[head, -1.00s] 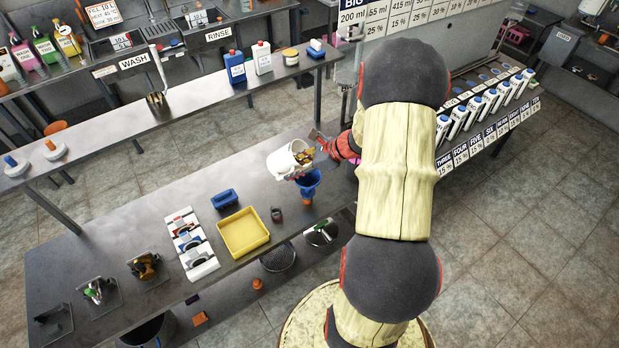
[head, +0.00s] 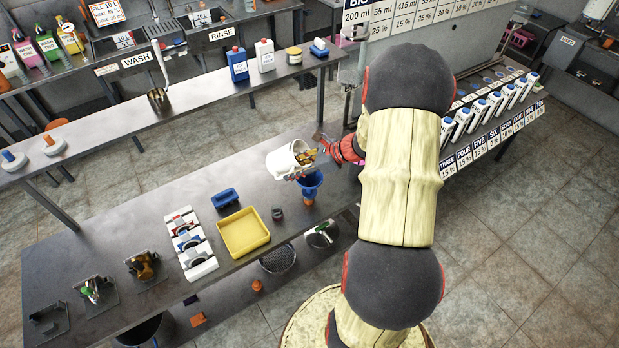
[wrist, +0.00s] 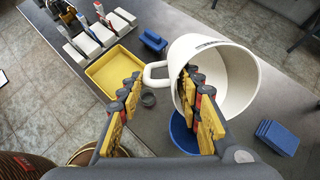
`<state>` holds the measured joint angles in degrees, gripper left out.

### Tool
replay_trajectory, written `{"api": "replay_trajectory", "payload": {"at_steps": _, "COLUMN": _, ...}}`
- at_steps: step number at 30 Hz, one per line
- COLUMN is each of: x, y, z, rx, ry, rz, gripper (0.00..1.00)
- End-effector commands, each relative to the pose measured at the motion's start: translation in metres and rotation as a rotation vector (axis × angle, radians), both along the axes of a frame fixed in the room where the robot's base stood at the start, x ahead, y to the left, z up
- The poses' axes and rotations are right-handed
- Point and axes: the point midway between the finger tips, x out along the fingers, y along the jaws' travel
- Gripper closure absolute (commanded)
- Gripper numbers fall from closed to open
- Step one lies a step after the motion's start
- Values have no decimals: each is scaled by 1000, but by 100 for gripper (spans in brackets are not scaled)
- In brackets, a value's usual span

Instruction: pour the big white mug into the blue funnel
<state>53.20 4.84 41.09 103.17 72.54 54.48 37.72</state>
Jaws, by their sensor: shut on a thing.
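The big white mug (head: 284,162) is tilted on its side above the table, its mouth toward my gripper. In the wrist view the mug (wrist: 240,80) fills the upper middle, with its handle (wrist: 156,76) toward the left finger. My gripper (head: 308,157) is shut on the mug; its yellow fingers (wrist: 163,112) show on either side of the handle, the right one overlapping the mug. The blue funnel (head: 311,180) stands upright just below the mug's mouth; the mug and my right finger partly hide it in the wrist view (wrist: 182,134). No stream of liquid is visible.
A blue ribbed block (wrist: 278,137) is at right in the wrist view.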

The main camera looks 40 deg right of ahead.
Motion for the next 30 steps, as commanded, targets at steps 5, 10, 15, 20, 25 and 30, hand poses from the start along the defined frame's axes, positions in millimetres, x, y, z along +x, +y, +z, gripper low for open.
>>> {"api": "replay_trajectory", "payload": {"at_steps": 5, "x": 1, "y": 0, "z": -1, "rx": 3, "ry": -10, "rz": -1, "gripper": 100}}
{"api": "replay_trajectory", "payload": {"at_steps": 10, "x": 1, "y": 0, "z": -1, "rx": 9, "ry": -19, "rz": -2, "gripper": 100}}
{"api": "replay_trajectory", "payload": {"at_steps": 15, "x": 2, "y": 0, "z": -2, "rx": 14, "ry": -27, "rz": -2, "gripper": 100}}
{"api": "replay_trajectory", "payload": {"at_steps": 20, "x": 3, "y": 1, "z": -2, "rx": 20, "ry": -36, "rz": -2, "gripper": 100}}
{"api": "replay_trajectory", "payload": {"at_steps": 25, "x": 4, "y": 1, "z": -3, "rx": 24, "ry": -44, "rz": -4, "gripper": 100}}
{"api": "replay_trajectory", "payload": {"at_steps": 30, "x": 4, "y": 1, "z": -3, "rx": 30, "ry": -53, "rz": -4, "gripper": 100}}
